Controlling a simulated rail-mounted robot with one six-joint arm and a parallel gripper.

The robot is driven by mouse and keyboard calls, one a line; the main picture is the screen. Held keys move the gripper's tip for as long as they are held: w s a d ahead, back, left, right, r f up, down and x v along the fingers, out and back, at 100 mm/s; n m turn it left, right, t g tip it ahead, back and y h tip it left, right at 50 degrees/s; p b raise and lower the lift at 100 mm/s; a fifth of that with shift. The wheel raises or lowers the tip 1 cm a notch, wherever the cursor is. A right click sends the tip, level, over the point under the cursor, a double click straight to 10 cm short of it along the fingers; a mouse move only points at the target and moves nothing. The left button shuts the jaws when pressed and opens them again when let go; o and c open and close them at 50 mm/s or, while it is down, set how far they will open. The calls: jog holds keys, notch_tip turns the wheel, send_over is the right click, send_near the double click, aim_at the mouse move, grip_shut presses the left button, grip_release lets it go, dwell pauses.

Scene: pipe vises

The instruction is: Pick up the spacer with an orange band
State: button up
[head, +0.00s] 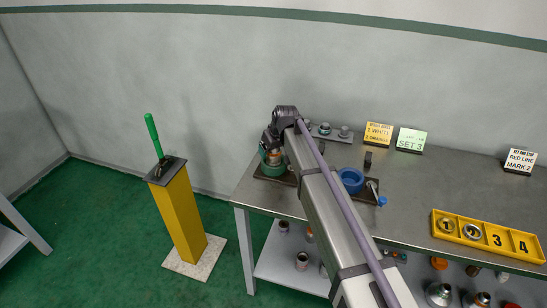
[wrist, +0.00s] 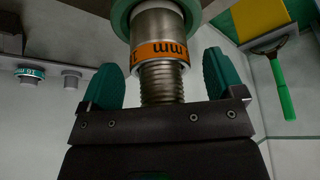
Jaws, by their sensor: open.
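The spacer with an orange band (wrist: 160,52) is a metal cylinder with dark lettering on the band. In the wrist view it lies between a green ring, the green vise, and a narrower threaded metal section (wrist: 161,85). In the head view the green vise (head: 272,168) stands at the bench's left end, with the spacer (head: 274,154) partly hidden by my arm. My gripper (wrist: 160,75) is open. Its two teal fingers stand on either side of the threaded section, with visible gaps on both sides. In the head view my gripper (head: 268,142) is over the vise, its fingers hard to make out.
A blue vise (head: 351,180) stands right of my arm. A yellow numbered tray (head: 486,237) holds rings in compartments 1 and 2. Small fittings (head: 344,131) stand on a rack behind, beside sign cards (head: 411,140). A yellow post (head: 180,215) with a green-handled tool (head: 153,135) stands left.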

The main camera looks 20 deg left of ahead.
jog(key=shift+r, duration=0.15)
jog(key=c, duration=1)
